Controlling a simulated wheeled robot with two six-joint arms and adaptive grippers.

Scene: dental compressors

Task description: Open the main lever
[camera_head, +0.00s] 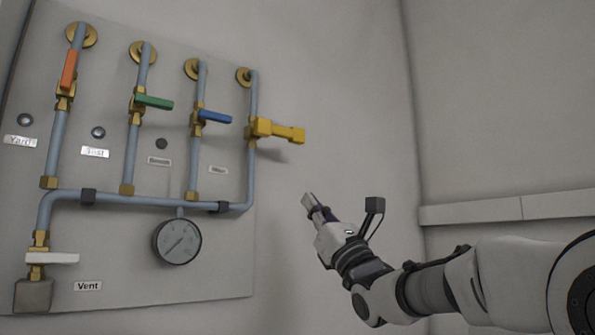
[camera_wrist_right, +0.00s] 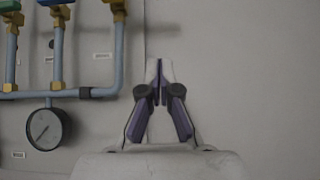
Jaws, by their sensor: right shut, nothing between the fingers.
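A yellow lever (camera_head: 278,130) sits on the rightmost pipe of the wall panel and points right, across its pipe. The small label near it is too blurred to read, so I cannot tell by text which lever is the main one. The right wrist view cuts off most of that valve, with its brass body (camera_wrist_right: 118,8) at the top edge. My right gripper (camera_head: 308,202) is shut and empty, below and right of the yellow lever, apart from it. Its closed fingers (camera_wrist_right: 158,82) show in the right wrist view against bare wall. My left gripper is out of view.
An orange lever (camera_head: 69,70) lies along its pipe. Green (camera_head: 154,102), blue (camera_head: 215,117) and white (camera_head: 52,258) levers stand across theirs. A round gauge (camera_head: 177,241) hangs below the horizontal pipe (camera_head: 150,202). The wall right of the panel is clear; a ledge (camera_head: 500,210) runs at right.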

